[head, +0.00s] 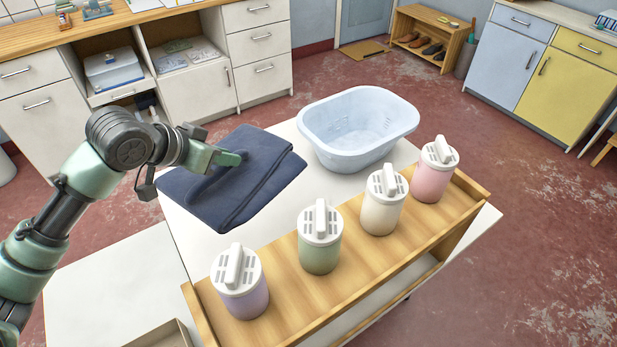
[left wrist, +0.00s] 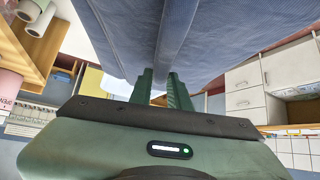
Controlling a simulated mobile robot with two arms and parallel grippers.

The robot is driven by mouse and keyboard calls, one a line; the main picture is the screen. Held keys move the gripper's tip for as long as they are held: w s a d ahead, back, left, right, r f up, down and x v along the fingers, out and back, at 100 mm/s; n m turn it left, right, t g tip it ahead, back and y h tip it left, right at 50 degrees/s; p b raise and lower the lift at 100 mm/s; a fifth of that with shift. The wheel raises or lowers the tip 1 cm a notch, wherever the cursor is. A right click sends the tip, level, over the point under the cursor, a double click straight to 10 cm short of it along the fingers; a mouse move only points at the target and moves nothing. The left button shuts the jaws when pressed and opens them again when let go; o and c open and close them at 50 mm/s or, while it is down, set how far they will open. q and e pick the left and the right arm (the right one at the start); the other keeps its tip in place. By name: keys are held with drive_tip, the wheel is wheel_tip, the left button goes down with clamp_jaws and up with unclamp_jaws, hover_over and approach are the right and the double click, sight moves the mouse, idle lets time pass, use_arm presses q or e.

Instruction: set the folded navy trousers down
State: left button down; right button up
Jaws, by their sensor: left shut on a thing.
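The folded navy trousers (head: 262,183) are a flat, dark blue bundle at the left end of the white table (head: 203,238). My left gripper (head: 238,158) reaches in from the left over them and is shut on them. In the left wrist view, the blue cloth (left wrist: 225,38) fills the top, and the two green fingers (left wrist: 160,90) meet it along a fold. I cannot tell whether the bundle rests on the tabletop or hangs just above it. My right gripper is in neither view.
A pale blue basin (head: 345,150) stands on the table right of the trousers. A wooden rack (head: 365,258) along the near side holds several lidded canisters, one green (head: 319,252). Bare white tabletop shows between trousers and rack. Cabinets (head: 262,47) stand behind, across red floor.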

use_arm(q)
drive_tip(key=shift+w+d+f+b, duration=0.2)
drive_tip(key=shift+w+f+b, duration=0.25)
drive_tip(key=shift+f, duration=0.3)
wheel_tip(320, 180, down, 20)
drive_tip(key=shift+d+r, duration=0.1)
drive_tip(key=c, duration=1.7)
unclamp_jaws()
drive_tip(key=shift+f, duration=0.25)
drive_tip(key=shift+c, duration=0.2)
drive_tip(key=o, duration=0.4)
drive_tip(key=shift+r, duration=0.15)
drive_tip(key=v, duration=1.2)
drive_tip(key=shift+r, duration=0.1)
